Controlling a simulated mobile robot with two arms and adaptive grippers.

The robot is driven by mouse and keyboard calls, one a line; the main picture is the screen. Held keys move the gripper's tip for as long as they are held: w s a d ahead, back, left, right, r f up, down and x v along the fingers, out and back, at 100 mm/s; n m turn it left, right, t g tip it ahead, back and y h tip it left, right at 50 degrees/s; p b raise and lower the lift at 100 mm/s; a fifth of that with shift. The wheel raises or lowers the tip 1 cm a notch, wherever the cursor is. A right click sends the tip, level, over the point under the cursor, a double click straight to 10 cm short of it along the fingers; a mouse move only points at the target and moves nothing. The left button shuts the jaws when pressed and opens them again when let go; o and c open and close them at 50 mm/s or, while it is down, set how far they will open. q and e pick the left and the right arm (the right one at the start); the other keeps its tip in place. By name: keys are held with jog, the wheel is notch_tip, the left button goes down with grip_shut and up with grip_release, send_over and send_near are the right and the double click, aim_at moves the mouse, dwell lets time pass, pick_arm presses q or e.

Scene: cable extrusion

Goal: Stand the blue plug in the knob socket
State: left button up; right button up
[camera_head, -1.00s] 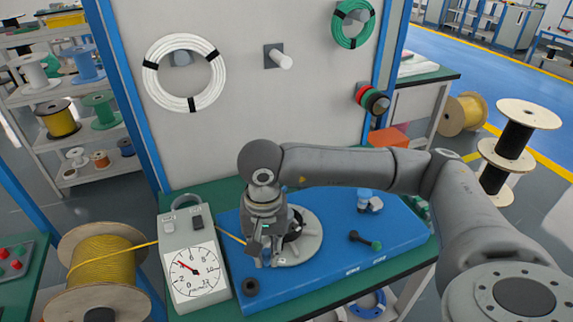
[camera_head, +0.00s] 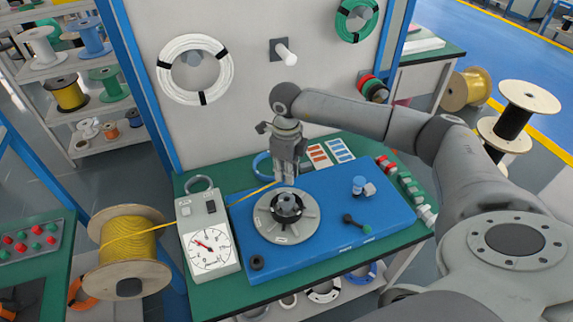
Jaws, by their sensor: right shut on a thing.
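A blue plug-like piece (camera_head: 358,184) stands upright at the back right of the blue board, beside a small grey block (camera_head: 369,190). A black ring-shaped socket (camera_head: 257,262) sits at the board's front left corner; I cannot tell whether it is the knob socket. My right gripper (camera_head: 287,178) points down above the board's back edge, behind the round grey die (camera_head: 287,215). Its fingers are shut, and the yellow cable (camera_head: 250,194) runs up to them. Its grip is small and partly hidden. My left gripper is not in view.
A black lever with a green knob (camera_head: 357,223) lies on the board's right half. A dial gauge (camera_head: 210,245) stands left of the board, and a yellow cable spool (camera_head: 128,245) is further left. Small coloured parts (camera_head: 405,185) line the bench's right edge.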

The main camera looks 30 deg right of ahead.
jog(key=shift+f+b, duration=1.4)
jog(key=shift+f, duration=1.65)
jog(key=shift+b, duration=0.3)
jog(key=shift+f+b, duration=0.8)
jog(key=shift+f, duration=0.2)
jog(key=shift+f+b, duration=0.35)
jog(key=shift+b, duration=0.05)
jog(key=o, duration=0.9)
